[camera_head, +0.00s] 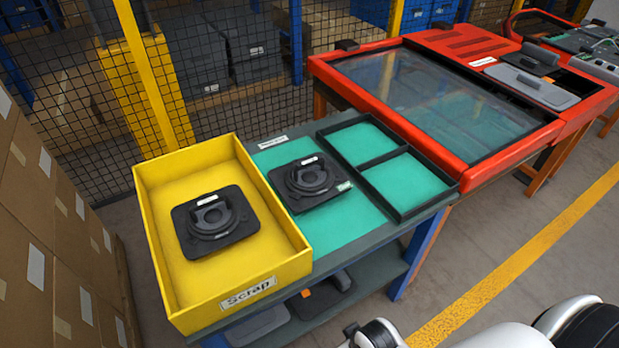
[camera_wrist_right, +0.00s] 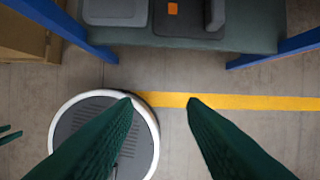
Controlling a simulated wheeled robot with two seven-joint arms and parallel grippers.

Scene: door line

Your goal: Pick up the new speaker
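Two similar black speakers with round raised rings on square plates show in the head view. One speaker (camera_head: 310,181) lies on the teal mat of the bench, with a white label and a small green-white tag on its edge. The other speaker (camera_head: 214,222) lies inside the yellow Scrap bin (camera_head: 287,263). The label texts are too small to read. My right gripper (camera_wrist_right: 160,101) is open and empty in the right wrist view, low in front of the bench and away from both speakers. Small green tips at that view's left edge may be my left gripper (camera_wrist_right: 9,132); its opening is unclear.
A black divided tray (camera_head: 408,182) with empty teal compartments sits right of the mat. A red-framed glass-topped station (camera_head: 435,100) stands behind right. The lower shelf (camera_head: 378,272) holds grey and dark parts, one with an orange tag. Cardboard boxes (camera_head: 50,230) are stacked left; mesh fence behind.

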